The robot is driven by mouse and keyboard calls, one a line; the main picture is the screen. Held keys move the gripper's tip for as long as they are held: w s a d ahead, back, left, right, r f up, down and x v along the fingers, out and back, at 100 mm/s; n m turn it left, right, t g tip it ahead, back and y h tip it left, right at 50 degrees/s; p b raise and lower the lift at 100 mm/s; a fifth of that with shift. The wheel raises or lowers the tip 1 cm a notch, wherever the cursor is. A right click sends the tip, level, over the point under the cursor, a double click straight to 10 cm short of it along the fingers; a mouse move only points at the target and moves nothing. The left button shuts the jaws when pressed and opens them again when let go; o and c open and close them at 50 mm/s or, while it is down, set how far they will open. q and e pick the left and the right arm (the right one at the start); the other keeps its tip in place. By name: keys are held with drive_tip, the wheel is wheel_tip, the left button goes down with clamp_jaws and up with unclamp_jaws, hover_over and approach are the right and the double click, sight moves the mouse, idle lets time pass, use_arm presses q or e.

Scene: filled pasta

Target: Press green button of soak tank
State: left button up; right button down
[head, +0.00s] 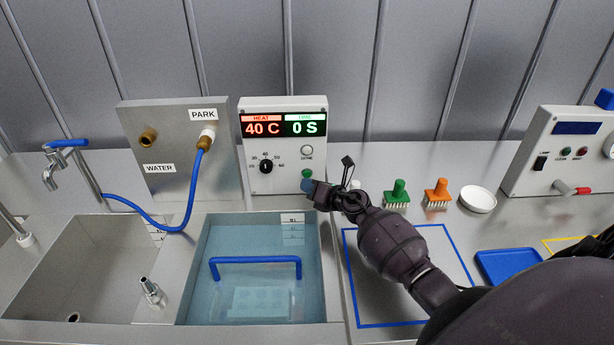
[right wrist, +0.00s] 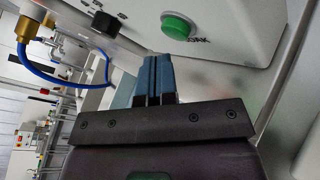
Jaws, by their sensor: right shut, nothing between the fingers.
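The soak tank's control box (head: 257,190) stands behind the tank, with a display reading 40 C and 0 S, a black knob (head: 266,167) and a green button (head: 307,173) low on its face. The soak tank (head: 215,240) holds water and something with a blue handle (head: 256,261). My right gripper (head: 308,187) is shut and empty, its blue fingertips just below the green button. In the right wrist view the closed fingertips (right wrist: 154,62) point toward the panel, and the green button (right wrist: 178,26) is ahead and slightly right, apart from them. My left gripper is out of view.
An empty sink (head: 85,260) with a tap is at left; a blue hose runs to the PARK fitting (head: 207,137). Right of my gripper are a green brush (head: 398,193), an orange brush (head: 437,193), a white dish (head: 478,199), a blue tray (head: 506,266) and another control box (head: 560,150).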

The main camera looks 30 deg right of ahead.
idle(0.5)
idle(0.8)
drive_tip(key=shift+w+d, duration=0.1)
idle(0.5)
drive_tip(key=shift+w+d, duration=0.1)
drive_tip(key=shift+w, duration=0.1)
